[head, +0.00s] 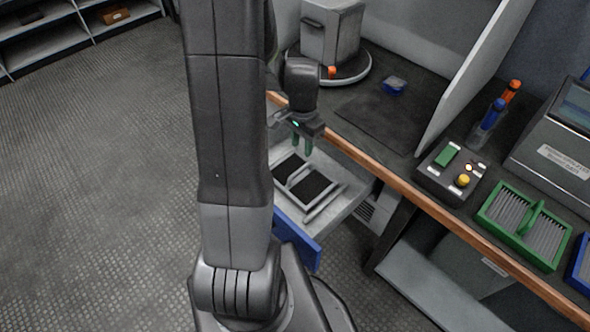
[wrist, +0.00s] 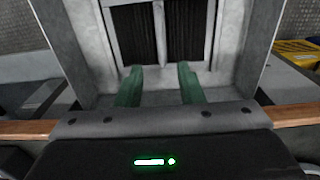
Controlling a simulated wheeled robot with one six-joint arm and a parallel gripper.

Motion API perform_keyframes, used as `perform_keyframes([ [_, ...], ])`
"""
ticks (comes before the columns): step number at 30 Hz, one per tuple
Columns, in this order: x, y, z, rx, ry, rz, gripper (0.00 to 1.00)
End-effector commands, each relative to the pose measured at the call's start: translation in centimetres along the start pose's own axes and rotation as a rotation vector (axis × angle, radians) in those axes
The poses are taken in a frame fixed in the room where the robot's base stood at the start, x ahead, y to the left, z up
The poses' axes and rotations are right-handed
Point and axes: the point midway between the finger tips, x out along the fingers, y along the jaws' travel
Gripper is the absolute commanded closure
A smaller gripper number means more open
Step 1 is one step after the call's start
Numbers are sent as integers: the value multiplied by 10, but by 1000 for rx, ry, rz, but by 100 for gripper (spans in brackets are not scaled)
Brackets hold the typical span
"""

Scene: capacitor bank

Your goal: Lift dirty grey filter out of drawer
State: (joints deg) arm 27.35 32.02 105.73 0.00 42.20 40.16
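The dirty grey filter (head: 309,187) lies in the open drawer (head: 345,205). It has a light grey frame, dark panels and a raised bar across its middle. In the wrist view the filter (wrist: 190,35) is at the top centre, with the bar between two dark panels. My gripper (head: 302,147) is above the drawer with its green fingers pointing down. In the wrist view the two fingertips (wrist: 160,72) are apart, with nothing between them, short of the filter. The blue drawer front (head: 297,240) is partly hidden by my arm.
The wood-edged bench (head: 430,207) runs along the right of the drawer. On it are a control box (head: 450,172) with a yellow button, a green-framed filter (head: 523,226), and a grey machine (head: 332,35) at the back. Open floor (head: 100,190) lies left.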

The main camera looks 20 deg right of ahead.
Motion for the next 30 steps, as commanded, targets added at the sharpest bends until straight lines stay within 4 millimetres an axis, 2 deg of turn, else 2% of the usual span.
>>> perform_keyframes([
  [1,14,1,1,0,-5,4,66],
  [3,29,0,1,0,-5,4,66],
  [9,61,0,1,0,-4,3,66],
  [17,78,-2,1,-1,-2,2,66],
  [25,115,-6,1,-1,-2,2,66],
  [30,122,-6,1,0,-1,0,66],
])
